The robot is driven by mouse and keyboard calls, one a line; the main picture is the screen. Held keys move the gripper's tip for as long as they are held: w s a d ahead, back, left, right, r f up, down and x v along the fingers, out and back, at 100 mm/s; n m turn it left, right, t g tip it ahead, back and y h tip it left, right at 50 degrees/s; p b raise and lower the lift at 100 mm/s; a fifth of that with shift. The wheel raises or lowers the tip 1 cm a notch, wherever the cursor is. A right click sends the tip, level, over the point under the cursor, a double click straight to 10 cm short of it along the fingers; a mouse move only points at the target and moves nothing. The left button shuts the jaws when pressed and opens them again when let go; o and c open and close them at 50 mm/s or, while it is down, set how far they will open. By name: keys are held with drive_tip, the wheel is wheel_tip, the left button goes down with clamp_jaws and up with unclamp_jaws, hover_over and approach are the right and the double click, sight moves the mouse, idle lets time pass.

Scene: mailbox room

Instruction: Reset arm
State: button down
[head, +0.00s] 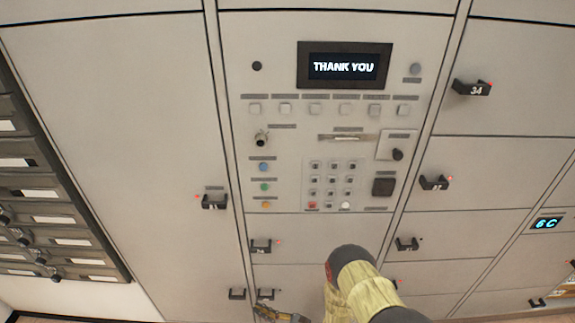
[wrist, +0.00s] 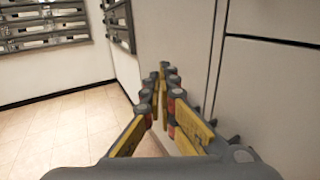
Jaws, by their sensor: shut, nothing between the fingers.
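My gripper (head: 280,314) is at the bottom edge of the head view, in front of the lower locker doors. The wrist view shows its two yellow and grey fingers (wrist: 164,78) with the tips together and nothing between them. My arm comes up from the bottom of the head view, right of the gripper. In the wrist view the fingers point along a pale locker front, with the floor to the left. I cannot tell whether the gripper touches the lockers.
A control panel with a screen (head: 343,66) reading "THANK YOU" and a keypad (head: 330,185) is above my arm. Locker doors with black handles (head: 214,202) surround it. Mailbox slots (head: 40,190) line the left wall. Tiled floor (wrist: 70,130) is clear at left.

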drive_tip(key=s+a+f+n+g, duration=0.25)
drive_tip(key=s+g, duration=0.35)
drive_tip(key=s, duration=0.4)
drive_tip(key=s+d+r+n+g+h, duration=0.3)
drive_tip(key=s+d+r+n+g, duration=0.1)
drive_tip(key=s+r+n+g, duration=0.45)
drive_tip(key=w+d+r+n+t+h, duration=0.2)
drive_tip(key=d+r+n+t+h, duration=0.7)
drive_tip(key=d+r, duration=1.55)
drive_tip(key=d+r+n+t+h, duration=0.1)
drive_tip(key=d+r+t+h, duration=0.1)
drive_tip(key=r, duration=0.6)
drive_tip(key=s+d+r+n+t+h, duration=0.1)
drive_tip(key=d+r+h, duration=0.1)
drive_tip(key=r, duration=0.6)
drive_tip(key=shift+s+d+r+n+t, duration=0.25)
drive_tip(key=shift+d+n+t, duration=0.15)
drive_tip(key=shift+d, duration=0.4)
drive_tip(key=shift+w, duration=0.1)
